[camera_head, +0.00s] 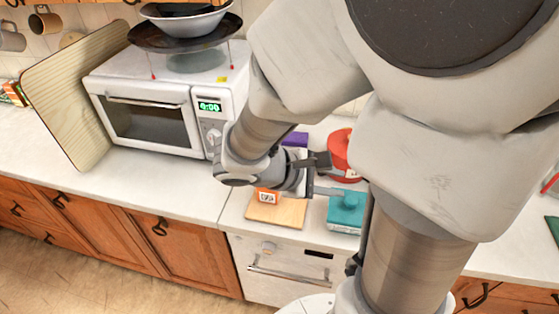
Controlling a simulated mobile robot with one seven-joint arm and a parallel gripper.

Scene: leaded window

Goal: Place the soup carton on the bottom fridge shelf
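My gripper (326,175) is above the right-hand counter, pointing right, with its two fingers apart and nothing visible between them. A small orange packet with a white label (268,196) stands on a wooden board, below and left of the gripper and partly hidden by my wrist. A teal box-like item with a raised top (346,211) stands just below and right of the fingers. A purple item (296,139) shows partly behind my wrist. I cannot tell which of these, if any, is the soup carton. No fridge or fridge shelf is in view.
A red pot (340,150) stands behind the fingers. A white microwave (150,112) with a pan and bowl on top is at left, beside a leaning wooden board (62,98). The counter (165,190) before the microwave is clear. An oven (290,268) sits below.

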